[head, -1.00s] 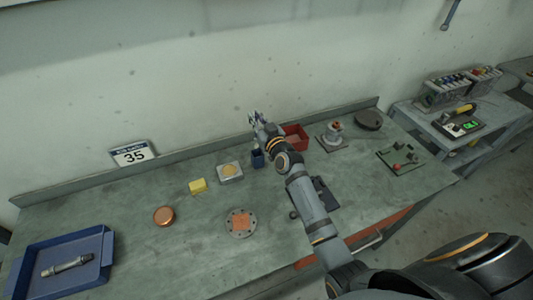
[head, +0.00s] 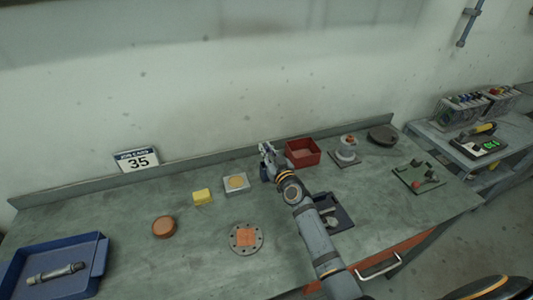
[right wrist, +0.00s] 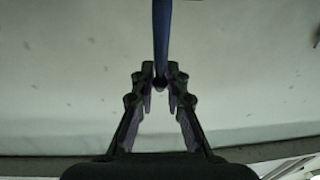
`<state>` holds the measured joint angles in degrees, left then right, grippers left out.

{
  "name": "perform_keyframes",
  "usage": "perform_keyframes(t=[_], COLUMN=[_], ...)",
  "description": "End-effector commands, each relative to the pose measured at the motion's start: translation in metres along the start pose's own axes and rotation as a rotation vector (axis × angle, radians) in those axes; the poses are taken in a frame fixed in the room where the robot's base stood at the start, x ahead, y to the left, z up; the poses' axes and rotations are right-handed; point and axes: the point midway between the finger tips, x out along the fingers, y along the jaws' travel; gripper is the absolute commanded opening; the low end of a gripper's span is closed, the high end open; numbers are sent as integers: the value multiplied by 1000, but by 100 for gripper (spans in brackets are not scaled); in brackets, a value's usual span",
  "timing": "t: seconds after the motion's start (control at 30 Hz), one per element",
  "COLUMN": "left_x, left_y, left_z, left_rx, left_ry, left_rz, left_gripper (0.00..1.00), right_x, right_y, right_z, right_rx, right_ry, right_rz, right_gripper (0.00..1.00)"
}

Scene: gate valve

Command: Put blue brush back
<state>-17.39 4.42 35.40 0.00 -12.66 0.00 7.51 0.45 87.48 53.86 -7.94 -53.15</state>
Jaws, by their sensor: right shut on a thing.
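My right gripper (head: 266,150) is over the back part of the workbench, in front of the wall. In the right wrist view my right gripper (right wrist: 160,78) is shut on the blue brush (right wrist: 162,32). Its thin blue shaft runs from between the fingertips up out of the picture. In the head view the brush is too small to tell apart from the fingers. A small dark blue cup (head: 264,174) stands on the bench just below the gripper, partly hidden by it. My left gripper is not in view.
A red bin (head: 302,153) stands close to the right of the gripper. A tin with a yellow pad (head: 236,184) and a yellow block (head: 202,196) are to its left. A dark tray (head: 336,216) lies beside my forearm.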

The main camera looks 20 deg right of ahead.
Motion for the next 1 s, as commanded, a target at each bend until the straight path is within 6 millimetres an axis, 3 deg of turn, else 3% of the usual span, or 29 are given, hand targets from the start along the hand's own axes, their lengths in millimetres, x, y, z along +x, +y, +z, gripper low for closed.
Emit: perform_keyframes(t=[0.23, 0.27, 0.43, 0.8, 1.0], left_x=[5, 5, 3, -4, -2], left_y=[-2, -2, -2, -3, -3], left_z=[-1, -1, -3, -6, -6], left_rx=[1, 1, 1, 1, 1], left_ry=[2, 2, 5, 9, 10], left_rz=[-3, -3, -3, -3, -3], left_gripper=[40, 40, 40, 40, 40], right_x=[0, 0, 0, -2, -48], right_y=[0, 0, 0, 0, 0], right_z=[4, 4, 3, -3, 1], right_rx=[1, 1, 1, 0, -2], right_ry=[0, 0, 0, -1, -3], right_rz=[0, 0, 0, 0, 0], right_gripper=[0, 14, 36, 36, 36])
